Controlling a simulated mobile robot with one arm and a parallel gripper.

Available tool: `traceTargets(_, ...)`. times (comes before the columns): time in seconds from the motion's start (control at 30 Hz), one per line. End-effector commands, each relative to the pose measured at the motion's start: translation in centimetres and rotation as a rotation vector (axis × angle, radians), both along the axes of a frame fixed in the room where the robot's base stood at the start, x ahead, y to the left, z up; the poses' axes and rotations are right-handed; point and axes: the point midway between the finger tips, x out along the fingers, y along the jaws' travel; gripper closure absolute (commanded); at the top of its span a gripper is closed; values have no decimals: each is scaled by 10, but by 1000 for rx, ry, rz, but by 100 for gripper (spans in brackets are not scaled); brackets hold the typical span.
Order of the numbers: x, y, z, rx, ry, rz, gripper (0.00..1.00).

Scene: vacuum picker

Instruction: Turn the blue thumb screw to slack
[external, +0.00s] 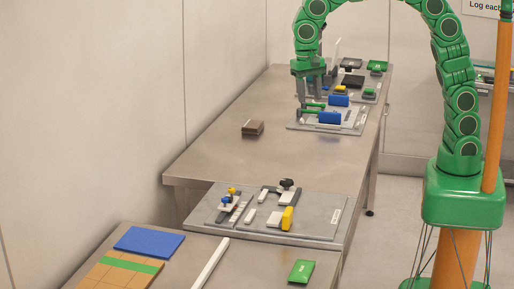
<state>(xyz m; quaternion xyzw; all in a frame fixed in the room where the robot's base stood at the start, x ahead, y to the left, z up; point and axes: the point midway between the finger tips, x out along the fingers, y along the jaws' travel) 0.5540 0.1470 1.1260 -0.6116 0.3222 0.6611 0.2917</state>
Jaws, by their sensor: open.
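A small blue knob (226,201), which looks like the blue thumb screw, sits on a grey plate (317,227) at the near end of the steel table. A yellow knob (232,190) stands just behind it. The blue knob is too small to tell how tight it is. My gripper (312,103) is far from it, pointing down over another grey plate (352,127) at the table's far end. It is open; its fingers are near a green bar and blue blocks, and whether they touch anything cannot be told.
A black knob (287,184) and a yellow block (287,218) share the near plate. Blue blocks (329,118) stand by my gripper. A brown block (253,127) lies mid-table, with bare steel around it. A nearer table holds a blue pad (149,242), a white bar (210,263) and a green card (302,271).

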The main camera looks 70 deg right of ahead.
Motion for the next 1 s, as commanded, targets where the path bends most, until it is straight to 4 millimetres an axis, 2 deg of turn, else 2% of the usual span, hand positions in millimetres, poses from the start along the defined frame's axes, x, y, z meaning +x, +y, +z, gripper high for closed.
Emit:
traceTargets(0.1, 24, 20, -7, -4, -9, -70, 54)
traceTargets(0.5, 91, 89, -38, -19, -30, -321, 54)
traceTargets(1.0, 153, 182, -92, -29, -57, -642, 54)
